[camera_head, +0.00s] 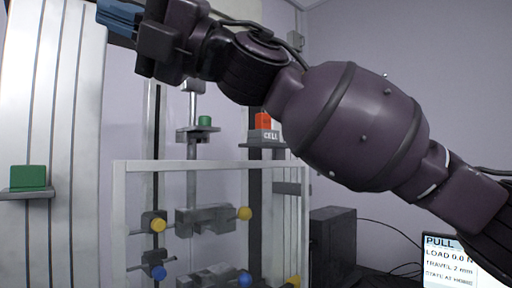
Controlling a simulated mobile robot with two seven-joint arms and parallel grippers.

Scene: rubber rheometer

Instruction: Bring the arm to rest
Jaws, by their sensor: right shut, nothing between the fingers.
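My right arm crosses the view from the lower right to the upper left. My right gripper (116,12) is at the top left edge, its blue fingers together and nothing seen between them. It is raised in front of and above the test machine, apart from it. Part of the wrist is cut off by the top edge. My left gripper is not in view.
A framed test machine (208,167) with yellow and blue knobs stands in the middle. An orange block sits on the CELL shelf (268,140). A green block (28,177) sits on a left ledge.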

